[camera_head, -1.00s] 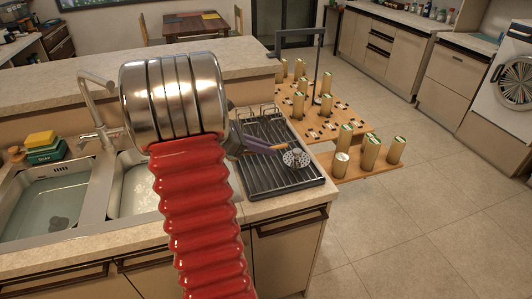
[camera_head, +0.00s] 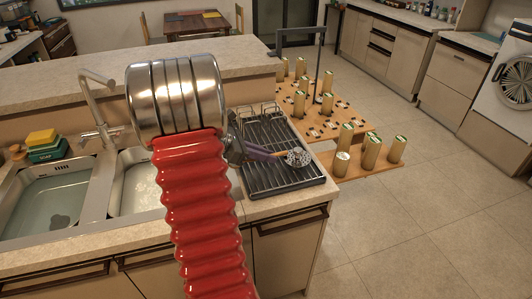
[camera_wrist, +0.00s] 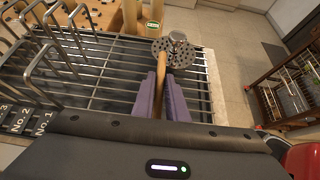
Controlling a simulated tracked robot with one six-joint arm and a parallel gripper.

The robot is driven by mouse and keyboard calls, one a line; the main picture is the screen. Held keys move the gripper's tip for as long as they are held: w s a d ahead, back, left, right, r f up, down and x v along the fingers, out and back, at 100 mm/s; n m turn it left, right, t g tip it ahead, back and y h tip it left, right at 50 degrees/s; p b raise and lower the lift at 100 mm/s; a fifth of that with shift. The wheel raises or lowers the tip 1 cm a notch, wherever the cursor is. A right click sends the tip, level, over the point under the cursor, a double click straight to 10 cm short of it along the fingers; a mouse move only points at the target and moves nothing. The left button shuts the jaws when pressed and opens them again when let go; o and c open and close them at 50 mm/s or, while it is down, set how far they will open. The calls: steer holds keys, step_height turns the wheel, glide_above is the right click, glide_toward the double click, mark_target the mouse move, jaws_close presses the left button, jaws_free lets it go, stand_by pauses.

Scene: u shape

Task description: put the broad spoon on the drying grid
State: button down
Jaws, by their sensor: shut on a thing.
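The broad spoon has a light wooden handle and a round perforated metal head (camera_head: 298,158); in the wrist view its handle (camera_wrist: 161,72) runs between the purple fingers. My gripper (camera_head: 272,154) is shut on the handle, and its fingers (camera_wrist: 163,88) also show in the wrist view. The drying grid (camera_head: 284,182) is a dark rack of parallel bars on the counter, right of the sink. The spoon lies over the grid's middle and right part, head pointing right. I cannot tell whether it touches the bars. My arm hides the grid's left edge.
Upright wire prongs (camera_wrist: 72,28) stand on the grid beside labels (camera_wrist: 30,122). A double sink with a tap (camera_head: 97,110) lies left. A raised ledge (camera_head: 60,90) runs behind. Gold cans (camera_head: 371,152) stand on low wooden boards beyond the counter's right edge.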

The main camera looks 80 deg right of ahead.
steer(key=c, duration=1.8)
jaws_free()
steer(key=shift+o, duration=0.2)
steer(key=shift+r, duration=0.55)
steer(key=v, duration=1.1)
steer(key=shift+w+a, duration=0.1)
steer(key=shift+w, duration=0.1)
steer(key=shift+w+a+r, duration=0.15)
steer(key=shift+w+r, duration=0.05)
steer(key=shift+w, duration=0.05)
steer(key=shift+s, duration=0.1)
